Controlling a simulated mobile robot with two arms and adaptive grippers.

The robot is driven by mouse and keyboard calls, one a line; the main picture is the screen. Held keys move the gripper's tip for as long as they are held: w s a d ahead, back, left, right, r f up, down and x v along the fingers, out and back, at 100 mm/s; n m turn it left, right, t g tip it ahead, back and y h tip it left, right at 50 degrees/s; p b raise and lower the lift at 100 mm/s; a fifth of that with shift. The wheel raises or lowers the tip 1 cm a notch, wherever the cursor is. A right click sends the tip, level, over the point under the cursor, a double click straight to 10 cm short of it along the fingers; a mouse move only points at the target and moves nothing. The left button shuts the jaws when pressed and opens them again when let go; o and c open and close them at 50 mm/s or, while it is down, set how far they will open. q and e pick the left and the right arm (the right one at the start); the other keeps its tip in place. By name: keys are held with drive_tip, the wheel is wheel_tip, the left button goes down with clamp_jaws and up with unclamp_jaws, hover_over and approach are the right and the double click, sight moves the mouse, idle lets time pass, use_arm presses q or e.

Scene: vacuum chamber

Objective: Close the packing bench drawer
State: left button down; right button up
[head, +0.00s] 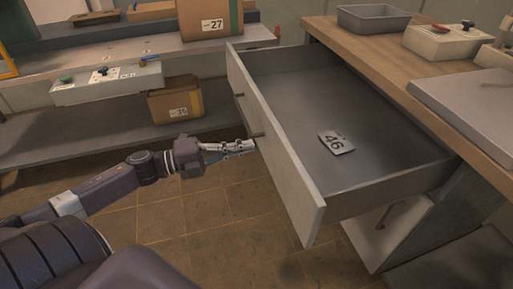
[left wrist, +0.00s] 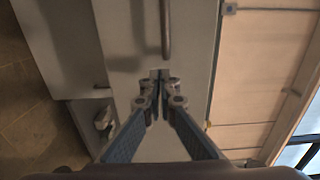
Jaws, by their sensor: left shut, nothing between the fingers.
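The packing bench drawer (head: 365,180) is pulled well out from under the wooden bench top. Its pale front panel (head: 292,188) faces left, toward my left arm. My left gripper (head: 250,147) is shut and empty at the outer side of that panel, close to the near end of the handle (head: 257,135). In the left wrist view, the shut fingertips (left wrist: 161,76) point at the pale panel (left wrist: 130,45), near the end of the bar handle (left wrist: 167,35). I cannot tell whether they touch the panel. My right gripper is not in view.
A grey tray (head: 373,19) and a control box (head: 442,41) stand on the bench top (head: 365,52). Shelves with cardboard boxes (head: 176,104) are at the back left. The tiled floor (head: 215,225) left of the drawer is clear.

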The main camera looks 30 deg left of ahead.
sight(267, 142)
use_arm(q)
drive_tip(key=shift+x, duration=1.7)
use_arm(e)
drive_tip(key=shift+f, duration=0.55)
use_arm(q)
drive_tip(key=shift+d+b, duration=0.1)
drive_tip(key=shift+b, duration=0.2)
